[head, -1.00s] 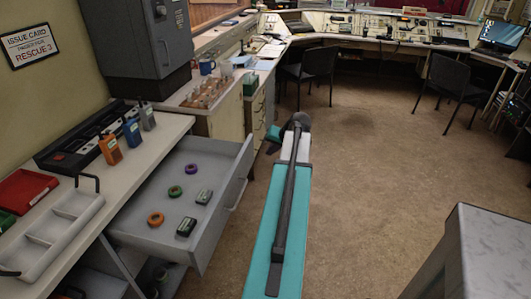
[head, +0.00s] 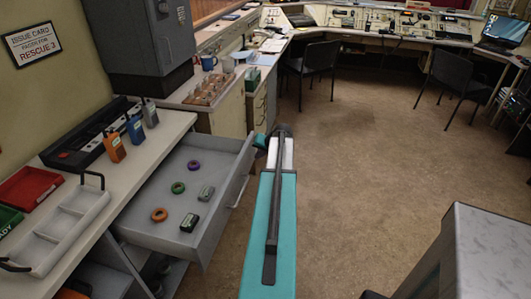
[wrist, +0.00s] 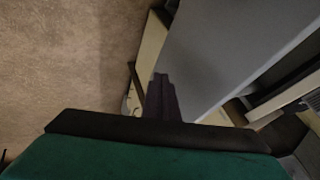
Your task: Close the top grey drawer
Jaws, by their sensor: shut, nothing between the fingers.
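The top grey drawer (head: 187,185) stands pulled out from under the counter at left in the head view. It holds several coloured rings and small dark-and-grey boxes. Its front panel with a bar handle (head: 240,190) faces right, beside my arm. My gripper (wrist: 160,82) shows in the wrist view as dark fingers, shut and empty. A large grey panel (wrist: 225,45), seemingly the drawer front, lies just beyond and right of the fingertips. I cannot tell whether they touch it. In the head view the fingers are hidden; only part of my teal wrist shows near the drawer's far front corner.
The counter (head: 165,140) carries radios, a red tray (head: 30,187) and a grey divided tray (head: 65,225). A grey cabinet (head: 145,40) stands behind. Open floor (head: 370,170) lies right of my arm; a grey-topped unit (head: 490,250) is at lower right.

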